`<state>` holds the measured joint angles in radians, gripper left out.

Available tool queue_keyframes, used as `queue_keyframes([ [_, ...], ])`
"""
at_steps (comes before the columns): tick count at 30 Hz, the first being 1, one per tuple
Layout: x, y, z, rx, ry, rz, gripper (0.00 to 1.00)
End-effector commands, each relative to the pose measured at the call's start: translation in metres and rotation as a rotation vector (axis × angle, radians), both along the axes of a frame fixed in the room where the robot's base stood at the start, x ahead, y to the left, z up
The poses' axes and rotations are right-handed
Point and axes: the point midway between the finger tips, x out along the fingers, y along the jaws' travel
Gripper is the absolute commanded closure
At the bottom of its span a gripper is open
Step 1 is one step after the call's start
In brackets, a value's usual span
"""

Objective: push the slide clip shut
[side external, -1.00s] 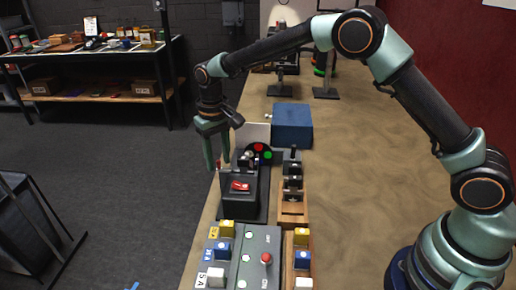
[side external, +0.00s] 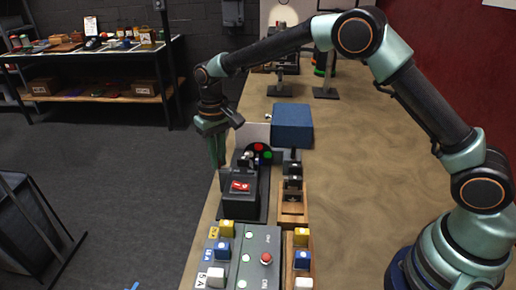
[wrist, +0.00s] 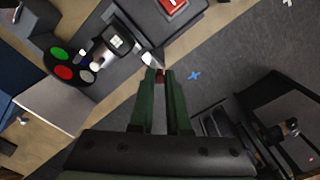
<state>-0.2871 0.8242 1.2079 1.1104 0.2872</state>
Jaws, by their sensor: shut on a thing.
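My gripper (side external: 219,165) is at the left edge of the bench, beside the black unit with the red rocker switch (side external: 240,186). In the wrist view its green fingers (wrist: 160,77) are closed on a small red piece (wrist: 159,76), which shows between the tips. The fingers hide this piece in the side view. Its link to the black unit is hard to make out. I cannot tell for sure which part is the slide clip. A black and metal clamp-like fixture (side external: 292,183) stands on a wooden base to the right of the black unit.
A grey panel (side external: 246,243) with a red button is in front, with coloured blocks at both sides. The bench at right is clear; dark floor lies left.

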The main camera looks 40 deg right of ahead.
Motion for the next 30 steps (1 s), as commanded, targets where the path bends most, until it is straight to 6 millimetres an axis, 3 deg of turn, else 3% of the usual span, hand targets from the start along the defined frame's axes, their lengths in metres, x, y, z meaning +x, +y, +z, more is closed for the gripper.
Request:
queue_keyframes([
  [23, 0.001, 0.000, 0.001, 0.001, -0.004, 0.000, 1.00],
  [30, -0.008, -0.010, 0.002, 0.001, -0.003, -0.001, 1.00],
])
